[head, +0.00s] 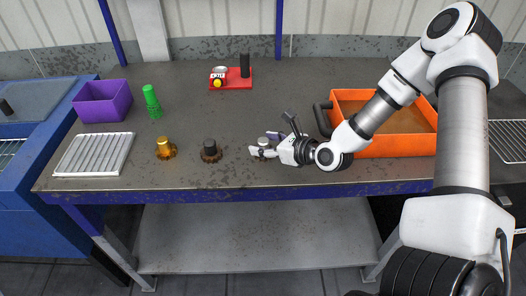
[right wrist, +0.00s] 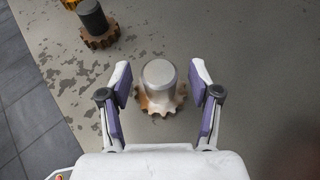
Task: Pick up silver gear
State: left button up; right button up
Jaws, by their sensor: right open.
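The silver gear (right wrist: 160,88) stands upright on the table between the two open fingers of my right gripper (right wrist: 163,95). It has a grey cylindrical top and a toothed base, and there is a gap to the finger on each side. In the head view the silver gear (head: 263,143) is small and partly hidden by my right gripper (head: 262,152), which reaches in from the right, low over the table. My left gripper does not show.
Left of the silver gear stand a dark gear (head: 210,151) and a golden gear (head: 165,149). An orange crate (head: 400,148) is behind my right arm.

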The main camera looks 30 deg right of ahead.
jog(key=shift+w+a+f, duration=0.1)
jog(key=shift+w+a, duration=0.05)
jog(key=shift+w, duration=0.2)
grip_shut()
